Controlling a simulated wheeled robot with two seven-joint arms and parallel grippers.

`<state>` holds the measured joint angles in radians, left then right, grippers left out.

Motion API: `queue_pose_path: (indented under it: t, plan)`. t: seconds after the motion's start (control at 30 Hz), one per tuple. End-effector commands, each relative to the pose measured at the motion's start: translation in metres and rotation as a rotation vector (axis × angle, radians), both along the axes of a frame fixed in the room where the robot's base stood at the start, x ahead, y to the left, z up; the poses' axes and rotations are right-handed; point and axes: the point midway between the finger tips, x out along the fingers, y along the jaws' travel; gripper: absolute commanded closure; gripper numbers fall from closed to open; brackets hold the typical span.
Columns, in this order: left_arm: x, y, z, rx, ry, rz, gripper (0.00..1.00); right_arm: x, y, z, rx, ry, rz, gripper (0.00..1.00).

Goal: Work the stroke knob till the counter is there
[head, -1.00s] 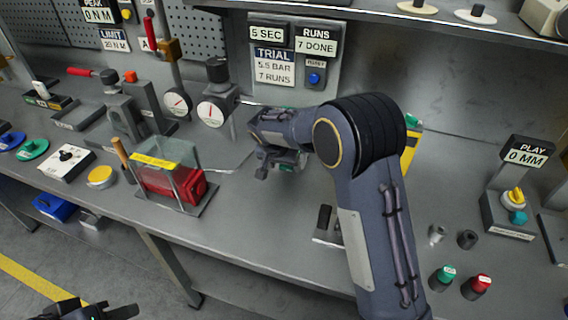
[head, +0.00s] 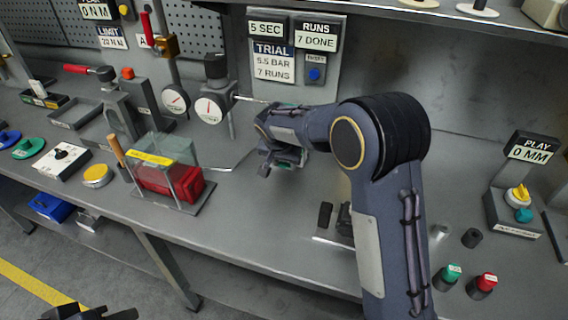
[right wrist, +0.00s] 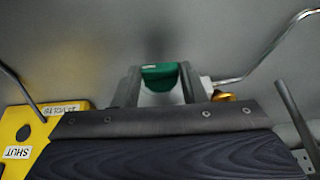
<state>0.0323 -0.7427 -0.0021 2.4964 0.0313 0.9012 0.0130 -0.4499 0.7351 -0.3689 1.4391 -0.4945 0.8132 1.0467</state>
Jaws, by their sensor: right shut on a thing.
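The counter (head: 317,37) reads "RUNS 7 DONE" on the back panel. The trial card (head: 274,63) below and left of it reads "5.5 BAR, 7 RUNS". My right gripper (head: 283,160) is over the bench below this panel. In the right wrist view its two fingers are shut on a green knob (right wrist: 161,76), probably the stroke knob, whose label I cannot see. In the head view the gripper and arm mostly hide the knob. My left gripper (head: 95,313) shows only in part at the bottom left edge, dark and away from the bench; its jaws are unclear.
Pressure gauges (head: 209,110) stand left of the right gripper. A clear-sided guard with a red block (head: 186,184) stands at the front. A yellow plate marked "SHUT" (right wrist: 38,128) and a bent pipe (right wrist: 262,57) flank the gripper. Small knobs (head: 483,284) stand at right.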

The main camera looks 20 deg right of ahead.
Motion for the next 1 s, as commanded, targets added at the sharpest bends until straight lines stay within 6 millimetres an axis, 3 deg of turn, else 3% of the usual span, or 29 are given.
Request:
queue_pose_path:
  t: [0.03,0.17,0.5,1.0]
  plan:
    - [0.000,0.000,0.000,0.000,0.000,0.000,0.64,0.000,0.000,0.001,0.002,-0.002,-0.001,0.58]
    - [0.000,0.000,0.000,0.000,0.000,0.000,0.64,0.000,0.000,0.001,0.001,-0.002,-0.001,0.41]
    - [0.000,0.000,0.000,0.000,0.000,0.000,0.64,-0.001,0.001,0.004,0.001,-0.002,-0.001,0.40]
    - [0.000,0.000,-0.007,0.000,0.000,0.000,0.64,-0.023,0.015,0.069,0.001,-0.002,0.000,0.40]
